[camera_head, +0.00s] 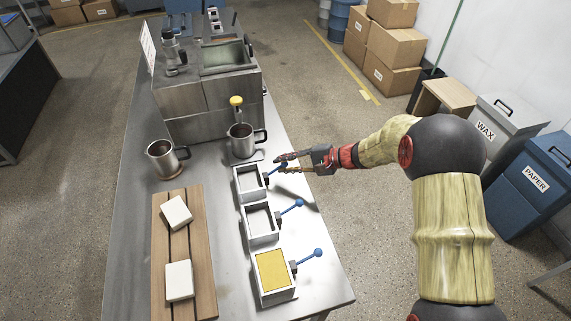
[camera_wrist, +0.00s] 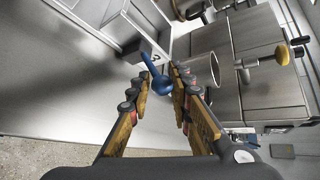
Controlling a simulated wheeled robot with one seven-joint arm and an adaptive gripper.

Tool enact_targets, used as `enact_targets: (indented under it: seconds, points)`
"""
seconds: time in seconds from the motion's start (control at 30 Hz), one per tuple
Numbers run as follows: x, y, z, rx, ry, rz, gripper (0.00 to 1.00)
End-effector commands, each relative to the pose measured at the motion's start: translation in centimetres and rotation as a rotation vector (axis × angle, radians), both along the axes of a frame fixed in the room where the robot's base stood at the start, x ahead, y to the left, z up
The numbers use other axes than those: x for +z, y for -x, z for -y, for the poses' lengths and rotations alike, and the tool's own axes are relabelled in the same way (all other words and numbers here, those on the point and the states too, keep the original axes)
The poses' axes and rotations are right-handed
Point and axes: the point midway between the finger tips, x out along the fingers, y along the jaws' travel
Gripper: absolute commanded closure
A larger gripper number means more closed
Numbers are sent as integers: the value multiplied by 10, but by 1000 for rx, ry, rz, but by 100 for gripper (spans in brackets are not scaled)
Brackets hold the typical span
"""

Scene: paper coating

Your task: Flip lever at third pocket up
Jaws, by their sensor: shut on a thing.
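Three square metal pockets stand in a row along the right side of the table. The farthest pocket (camera_head: 237,187) is empty and has a blue lever (camera_wrist: 152,66) on its right side. My gripper (camera_head: 279,164) reaches in from the right and is shut on that lever, with the blue knob between its fingertips, as the wrist view shows. The middle pocket (camera_head: 247,233) is also empty, and its blue lever (camera_head: 292,206) tilts up to the right. The nearest pocket (camera_head: 262,297) holds a yellow block (camera_head: 272,270), and its blue lever (camera_head: 310,255) also tilts up to the right.
A metal mug (camera_head: 240,141) stands just behind the farthest pocket, and another (camera_head: 162,160) is at left. A wooden board (camera_head: 206,255) with two white blocks lies left of the pockets. A large metal machine (camera_head: 190,110) stands behind. Open floor lies right of the table.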

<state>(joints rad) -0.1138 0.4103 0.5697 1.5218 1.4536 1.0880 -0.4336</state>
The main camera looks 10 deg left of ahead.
Motion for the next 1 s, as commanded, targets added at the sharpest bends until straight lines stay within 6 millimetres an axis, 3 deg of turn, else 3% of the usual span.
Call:
enact_targets:
  seconds: [0.03,0.23,0.27,0.53,0.87,1.0]
  points:
    - [13,-6,-3,-3,-12,18,100]
    - [13,-6,-3,-1,-13,17,100]
    - [13,-6,-3,-1,-13,17,78]
    - [9,-4,-3,0,-11,12,63]
    - [5,-2,-1,-1,-6,5,63]
    - [9,-1,9,-1,-5,7,63]
